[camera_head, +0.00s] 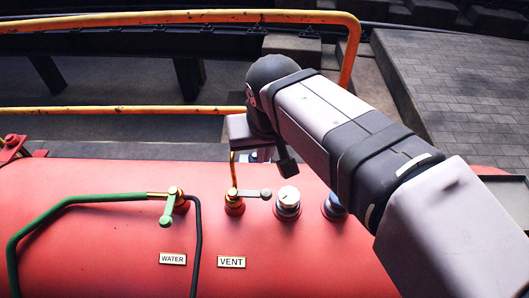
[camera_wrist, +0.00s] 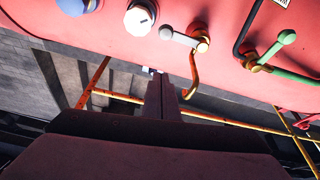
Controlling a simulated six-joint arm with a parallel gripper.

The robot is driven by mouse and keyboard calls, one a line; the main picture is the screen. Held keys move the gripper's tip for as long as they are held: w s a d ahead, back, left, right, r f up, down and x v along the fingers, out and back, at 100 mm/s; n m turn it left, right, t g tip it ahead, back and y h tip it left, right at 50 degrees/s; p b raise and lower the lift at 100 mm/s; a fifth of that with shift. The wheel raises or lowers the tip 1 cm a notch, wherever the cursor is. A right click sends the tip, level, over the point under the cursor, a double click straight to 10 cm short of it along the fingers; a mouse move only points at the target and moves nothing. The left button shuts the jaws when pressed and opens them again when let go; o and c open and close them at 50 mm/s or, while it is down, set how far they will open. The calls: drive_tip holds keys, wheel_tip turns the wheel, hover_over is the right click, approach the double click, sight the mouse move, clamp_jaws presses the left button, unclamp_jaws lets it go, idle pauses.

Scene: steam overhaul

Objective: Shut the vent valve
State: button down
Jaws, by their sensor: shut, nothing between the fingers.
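The vent valve (camera_head: 235,205) is a brass fitting on the red tank, above the VENT label (camera_head: 231,262). A thin copper pipe rises from it. Its grey lever (camera_head: 252,193) points right, across the line of the pipe. In the wrist view the valve (camera_wrist: 201,44) is at upper middle, with its grey lever (camera_wrist: 180,38) reaching left towards the white-topped knob. My gripper's fingers (camera_wrist: 160,78) are together and empty, apart from the lever, lower in that view. In the head view the fingers are mostly hidden behind my wrist, beyond the valve.
Left of the vent is the water valve (camera_head: 172,205) with a green lever and pipe, above the WATER label (camera_head: 172,259). Right of the vent lever stand a white-topped knob (camera_head: 288,202) and a blue fitting (camera_head: 334,207). Yellow railings (camera_head: 120,110) run behind the red tank (camera_head: 90,240).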

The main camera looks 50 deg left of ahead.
sight(266, 190)
wheel_tip(266, 190, down, 8)
drive_tip(key=d+b, duration=0.1)
drive_tip(key=shift+s+r+b, duration=0.25)
drive_tip(key=shift+s+b, duration=0.15)
drive_tip(key=shift+s, duration=0.05)
drive_tip(key=shift+s+d+m, duration=0.2)
drive_tip(key=shift+d+m, duration=0.25)
drive_tip(key=shift+m, duration=0.15)
idle(0.4)
drive_tip(key=shift+s+d+m+t+h, duration=0.4)
drive_tip(key=shift+s+d+m+t, duration=0.15)
drive_tip(key=shift+m, duration=0.45)
drive_tip(key=s+m+h+p, duration=0.4)
drive_tip(key=s+m+p, duration=0.2)
drive_tip(key=s+m, duration=0.3)
drive_tip(key=m, duration=0.4)
drive_tip(key=shift+d+m+p, duration=0.3)
drive_tip(key=shift+d+p, duration=0.05)
drive_tip(key=shift+p, duration=0.05)
drive_tip(key=shift+s+a, duration=0.1)
